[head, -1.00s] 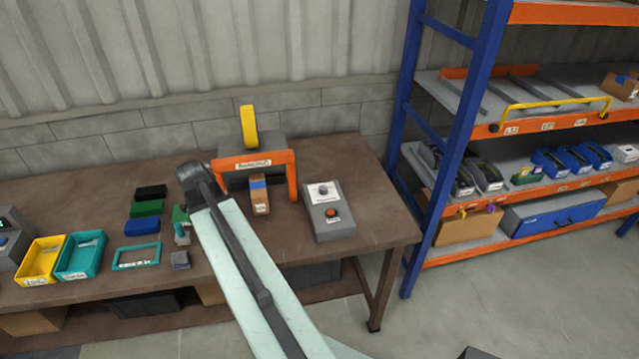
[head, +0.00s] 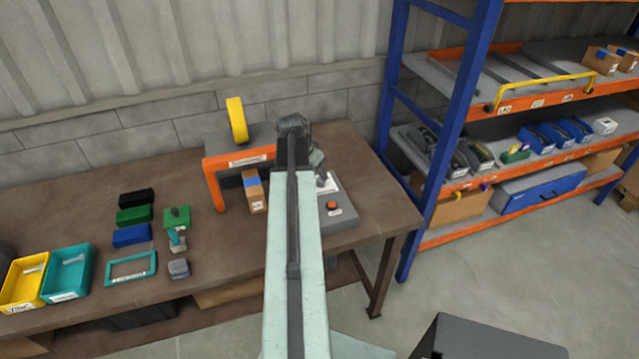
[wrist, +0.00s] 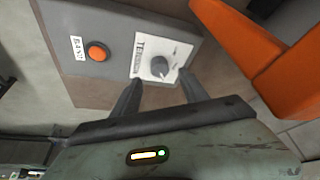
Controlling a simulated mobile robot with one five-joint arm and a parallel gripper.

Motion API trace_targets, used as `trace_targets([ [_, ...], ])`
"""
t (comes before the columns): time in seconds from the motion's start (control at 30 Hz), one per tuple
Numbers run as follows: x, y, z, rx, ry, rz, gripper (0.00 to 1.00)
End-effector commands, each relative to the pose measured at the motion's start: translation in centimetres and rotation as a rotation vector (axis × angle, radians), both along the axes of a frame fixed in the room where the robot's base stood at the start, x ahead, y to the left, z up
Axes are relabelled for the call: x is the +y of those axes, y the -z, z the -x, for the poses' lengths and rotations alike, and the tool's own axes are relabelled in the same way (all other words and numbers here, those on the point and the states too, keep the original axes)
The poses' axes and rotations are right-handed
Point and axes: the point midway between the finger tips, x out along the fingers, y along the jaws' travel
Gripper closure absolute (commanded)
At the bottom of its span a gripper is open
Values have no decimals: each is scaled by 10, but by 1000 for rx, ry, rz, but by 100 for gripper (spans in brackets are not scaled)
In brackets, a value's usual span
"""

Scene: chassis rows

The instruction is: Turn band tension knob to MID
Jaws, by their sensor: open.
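The grey control box (head: 345,208) stands on the bench right of the orange-framed machine. In the wrist view the box (wrist: 130,15) carries a round grey knob (wrist: 160,66) on a white label plate (wrist: 150,55). The knob's pointer direction and the label's small print are too small to read. My gripper (wrist: 160,88) is open, its two dark fingers reaching toward the knob from either side of its lower edge. I cannot tell whether they touch it. In the head view my arm hides part of the box and most of the knob.
An orange button (wrist: 97,53) sits beside the knob plate; it also shows in the head view (head: 332,206). The orange machine frame (head: 215,185) stands close on the left, with a cardboard box (head: 254,192) under it. A blue-post shelf (head: 440,140) stands right of the bench.

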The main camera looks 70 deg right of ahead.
Motion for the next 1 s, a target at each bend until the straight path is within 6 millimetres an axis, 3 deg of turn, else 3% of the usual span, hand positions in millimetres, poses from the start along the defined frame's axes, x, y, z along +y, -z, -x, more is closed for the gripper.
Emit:
trace_targets([
  [0.03,-5,18,2,0,2,0,48],
  [0.2,-15,44,7,1,3,0,48],
  [0.53,-19,47,10,1,4,0,48],
  [0.57,-19,47,10,1,4,0,51],
  [0.73,-19,47,10,0,4,-1,98],
  [0.8,-11,47,17,1,10,-1,100],
  [1.0,-18,47,14,2,-7,-4,100],
])
